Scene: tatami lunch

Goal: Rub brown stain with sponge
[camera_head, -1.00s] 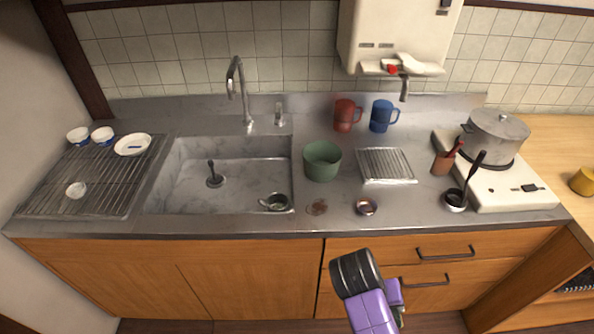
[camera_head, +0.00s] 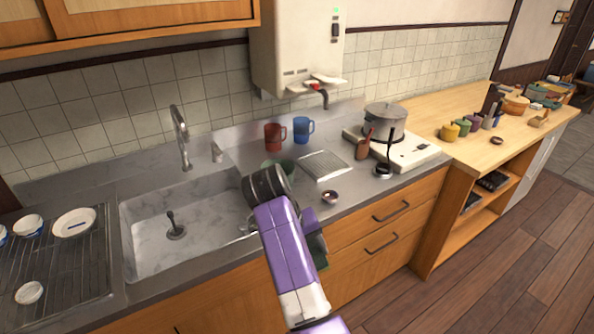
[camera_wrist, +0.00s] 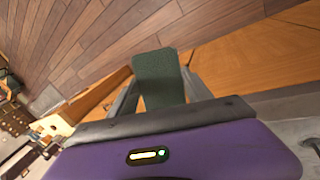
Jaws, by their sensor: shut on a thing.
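My gripper (camera_wrist: 160,92) is shut on a dark green sponge (camera_wrist: 158,76), which sticks out beyond the two grey fingers in the wrist view. In the head view my purple arm hides most of the gripper. A bit of the green sponge (camera_head: 317,247) shows at the arm's right side, in front of the counter's drawers. The brown stain is not visible now; my arm covers that part of the counter in the head view.
A small copper bowl (camera_head: 330,197) sits on the counter right of my arm. A green pot (camera_head: 285,167) is partly hidden behind it. The sink (camera_head: 150,212) is left.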

